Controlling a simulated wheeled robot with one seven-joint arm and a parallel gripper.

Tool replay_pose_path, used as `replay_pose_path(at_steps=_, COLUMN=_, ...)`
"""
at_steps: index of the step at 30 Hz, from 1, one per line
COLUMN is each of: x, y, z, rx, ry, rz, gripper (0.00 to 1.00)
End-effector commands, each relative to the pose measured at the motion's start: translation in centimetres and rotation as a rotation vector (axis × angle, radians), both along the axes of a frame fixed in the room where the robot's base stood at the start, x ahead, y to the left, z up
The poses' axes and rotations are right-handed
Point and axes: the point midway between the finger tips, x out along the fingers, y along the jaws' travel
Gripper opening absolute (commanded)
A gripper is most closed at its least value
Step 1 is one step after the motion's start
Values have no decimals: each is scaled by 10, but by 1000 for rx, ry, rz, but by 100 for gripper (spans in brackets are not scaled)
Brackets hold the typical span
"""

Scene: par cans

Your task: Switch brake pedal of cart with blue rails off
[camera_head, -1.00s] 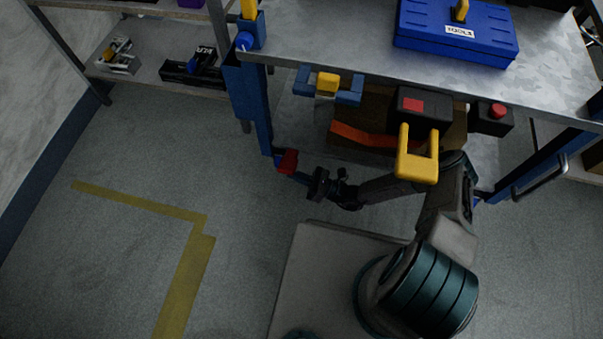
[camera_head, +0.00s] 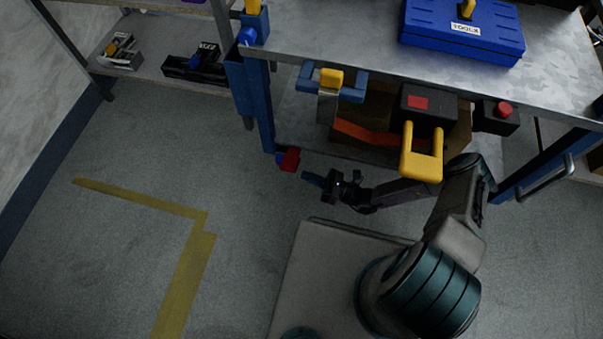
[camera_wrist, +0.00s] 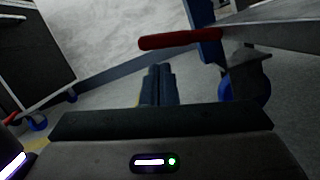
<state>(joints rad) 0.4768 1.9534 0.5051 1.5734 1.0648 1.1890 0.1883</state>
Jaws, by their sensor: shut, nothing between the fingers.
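The cart with blue rails stands at the upper middle of the head view; its blue rail (camera_head: 258,105) runs down to a red brake pedal (camera_head: 290,158) low at the near left corner. In the wrist view the pedal (camera_wrist: 180,39) sticks out to the left above a blue caster wheel (camera_wrist: 245,87). My gripper (camera_head: 312,179) is shut and empty, low by the floor, right of the pedal with a small gap. Its dark blue fingertips (camera_wrist: 158,72) show below the pedal in the wrist view. The pedal's exact tilt is hard to tell.
A blue toolbox (camera_head: 462,30) sits on the cart top. A yellow handle (camera_head: 422,160) and a red-button box (camera_head: 497,116) are at the cart's front edge. A shelf (camera_head: 150,76) stands left. Another red pedal (camera_wrist: 22,113) shows at the wrist view's left. Floor at left is clear.

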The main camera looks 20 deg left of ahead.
Motion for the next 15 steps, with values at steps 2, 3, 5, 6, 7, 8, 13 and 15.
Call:
replay_pose_path(at_steps=2, x=-1, y=-15, z=-7, rx=0, ry=0, rz=2, gripper=0)
replay_pose_path(at_steps=3, x=-2, y=-22, z=-9, rx=-1, ry=1, rz=5, gripper=0)
replay_pose_path(at_steps=5, x=-3, y=-30, z=-11, rx=-1, ry=0, rz=8, gripper=0)
replay_pose_path(at_steps=6, x=-4, y=-35, z=-12, rx=0, ry=1, rz=10, gripper=0)
replay_pose_path(at_steps=7, x=-4, y=-38, z=-13, rx=0, ry=1, rz=11, gripper=0)
replay_pose_path(at_steps=8, x=-4, y=-41, z=-14, rx=0, ry=1, rz=12, gripper=0)
replay_pose_path(at_steps=13, x=-5, y=-50, z=-14, rx=1, ry=1, rz=16, gripper=0)
replay_pose_path(at_steps=15, x=-6, y=-51, z=-14, rx=1, ry=1, rz=16, gripper=0)
